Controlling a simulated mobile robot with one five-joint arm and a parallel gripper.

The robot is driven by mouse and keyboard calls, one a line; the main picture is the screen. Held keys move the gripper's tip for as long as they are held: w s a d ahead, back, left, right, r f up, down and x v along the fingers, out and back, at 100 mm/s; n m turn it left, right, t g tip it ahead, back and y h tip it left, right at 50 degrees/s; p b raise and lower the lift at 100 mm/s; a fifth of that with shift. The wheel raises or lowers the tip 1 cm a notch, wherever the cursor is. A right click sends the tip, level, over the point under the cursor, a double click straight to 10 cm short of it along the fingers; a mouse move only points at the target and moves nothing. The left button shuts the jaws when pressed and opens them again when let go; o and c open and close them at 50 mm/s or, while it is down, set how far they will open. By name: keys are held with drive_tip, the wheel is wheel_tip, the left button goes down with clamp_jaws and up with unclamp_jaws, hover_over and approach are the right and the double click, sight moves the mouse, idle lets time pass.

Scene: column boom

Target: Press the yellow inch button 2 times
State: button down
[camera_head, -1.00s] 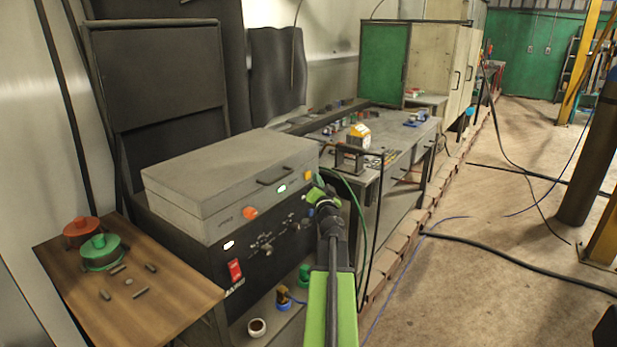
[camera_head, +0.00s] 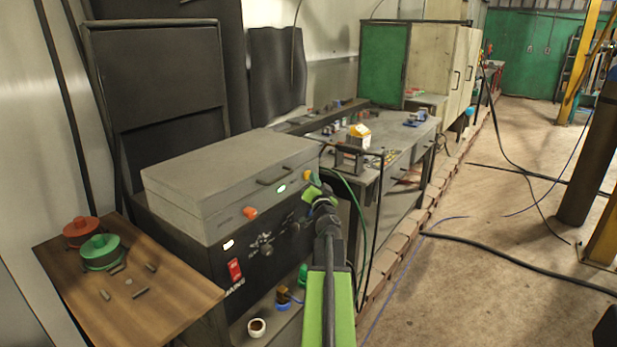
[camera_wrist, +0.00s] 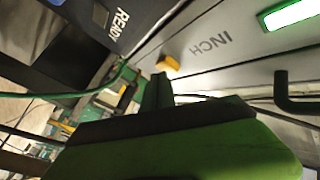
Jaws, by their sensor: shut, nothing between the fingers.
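The yellow inch button (camera_head: 308,175) is on the front of the grey box (camera_head: 215,182), at its right end. It also shows in the wrist view (camera_wrist: 168,64), beside the upside-down word INCH. My gripper (camera_head: 314,183) is shut and empty. Its tips are right at the button, slightly below and right of it in the head view, and hide part of it. In the wrist view the finger tip (camera_wrist: 159,80) points at the button and appears very close. I cannot tell whether they touch or whether the button is pushed in.
A green-lit indicator (camera_wrist: 290,13) and a dark handle (camera_wrist: 293,103) lie right of the button in the wrist view. An orange knob (camera_head: 250,213) sits further left on the box. A green cable (camera_head: 355,200) hangs right of my gripper.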

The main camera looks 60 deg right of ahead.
drive_tip(key=shift+w, duration=0.3)
drive_tip(key=shift+s, duration=0.1)
idle(0.5)
drive_tip(key=shift+s, duration=0.8)
drive_tip(key=shift+s, duration=2.5)
